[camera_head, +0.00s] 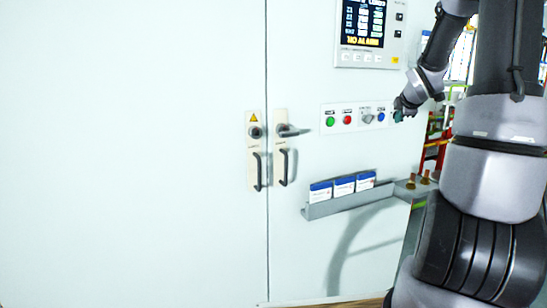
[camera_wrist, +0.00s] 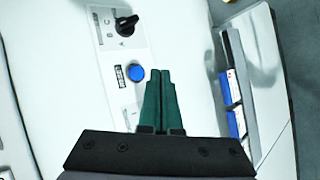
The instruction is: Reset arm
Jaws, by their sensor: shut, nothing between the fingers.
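My gripper (camera_head: 402,110) is at the right in the head view, in front of the pale cabinet beside its button panel. In the wrist view its two green fingers (camera_wrist: 160,82) are together, with nothing between them. The blue button (camera_wrist: 136,72) is just left of the fingertips in that view, and a gap shows between them in the picture. My arm folds down from the upper right in the head view.
The button panel (camera_head: 345,120) carries green, red and blue buttons and a black rotary knob (camera_wrist: 127,25). A display (camera_head: 363,62) is above it. A shelf (camera_head: 350,205) with several blue-and-white boxes juts out below. Door handles (camera_head: 257,170) are left. The left cabinet face is clear.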

